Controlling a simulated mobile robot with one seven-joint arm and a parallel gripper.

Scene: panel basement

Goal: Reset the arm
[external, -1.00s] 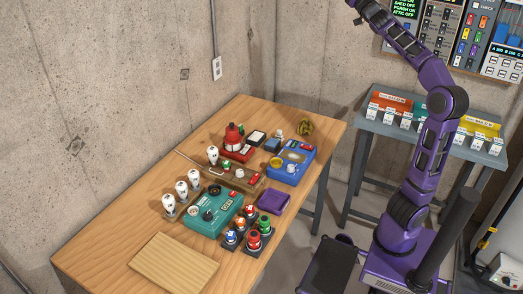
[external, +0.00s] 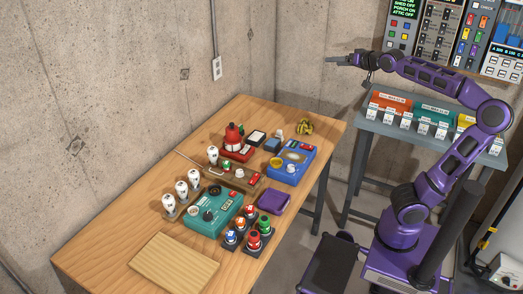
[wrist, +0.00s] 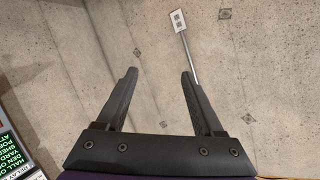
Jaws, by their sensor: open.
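My gripper (external: 339,60) is at the end of my purple arm, raised in the upper middle of the external view. It points left toward the concrete wall, high above the far end of the wooden table. In the wrist view my gripper (wrist: 160,75) shows two dark fingers spread apart with nothing between them.
The wooden table (external: 100,245) holds a teal device (external: 213,211), a blue device (external: 293,160), a red device (external: 234,140), a purple tray (external: 274,202) and a wooden board (external: 174,262). A grey table (external: 420,136) with bins stands at right. A wall outlet (wrist: 178,21) shows beyond the fingers.

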